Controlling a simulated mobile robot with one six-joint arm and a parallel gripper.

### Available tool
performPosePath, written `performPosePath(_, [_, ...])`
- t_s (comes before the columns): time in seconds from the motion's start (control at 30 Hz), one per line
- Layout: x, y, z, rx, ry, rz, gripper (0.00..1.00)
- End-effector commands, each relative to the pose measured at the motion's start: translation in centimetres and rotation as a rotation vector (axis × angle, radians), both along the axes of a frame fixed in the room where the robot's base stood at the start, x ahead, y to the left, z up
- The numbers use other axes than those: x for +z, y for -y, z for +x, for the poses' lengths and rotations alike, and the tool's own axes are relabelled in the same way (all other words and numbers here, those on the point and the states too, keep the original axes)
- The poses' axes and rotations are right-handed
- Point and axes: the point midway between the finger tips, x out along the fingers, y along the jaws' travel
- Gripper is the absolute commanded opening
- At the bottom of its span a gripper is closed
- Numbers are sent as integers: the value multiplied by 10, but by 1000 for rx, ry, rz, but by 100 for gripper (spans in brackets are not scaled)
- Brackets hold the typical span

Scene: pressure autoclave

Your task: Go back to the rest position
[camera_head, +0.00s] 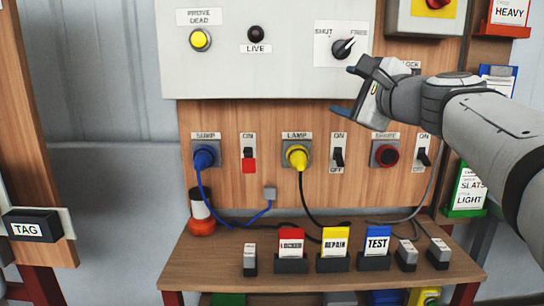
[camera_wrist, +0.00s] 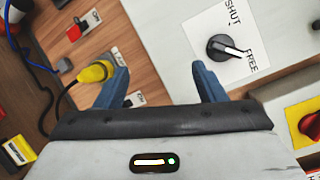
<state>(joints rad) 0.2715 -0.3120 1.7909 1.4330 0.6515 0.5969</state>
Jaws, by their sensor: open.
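My gripper (camera_head: 346,91) is open with nothing between its blue fingers. It is in front of the lower right part of the white panel (camera_head: 240,75), just below the SHUT/FREE knob. The black knob (camera_head: 343,48) has its pointer towards FREE. In the wrist view my open gripper (camera_wrist: 161,70) has the knob (camera_wrist: 225,47) beyond its right finger, apart from it. The yellow LAMP plug (camera_wrist: 97,72) shows beyond the left finger. My arm comes in from the right of the head view and hides part of the board.
Below the panel are a blue SUMP plug (camera_head: 205,155), the yellow LAMP plug (camera_head: 297,155) and switches. A shelf (camera_head: 210,255) holds LOCKED, REPAIR and TEST cards (camera_head: 376,246). A red-and-yellow control (camera_head: 437,5) is at upper right. A TAG block (camera_head: 32,227) is at left.

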Motion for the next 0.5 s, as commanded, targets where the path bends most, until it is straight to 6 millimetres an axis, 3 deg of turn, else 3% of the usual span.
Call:
performPosePath(0.03, [2,-11,-4,32,-50,-109,64])
performPosePath(0.27, [-70,-40,-44,238,-241,-633,64])
performPosePath(0.5, [-131,-40,-118,571,-395,-1158,64])
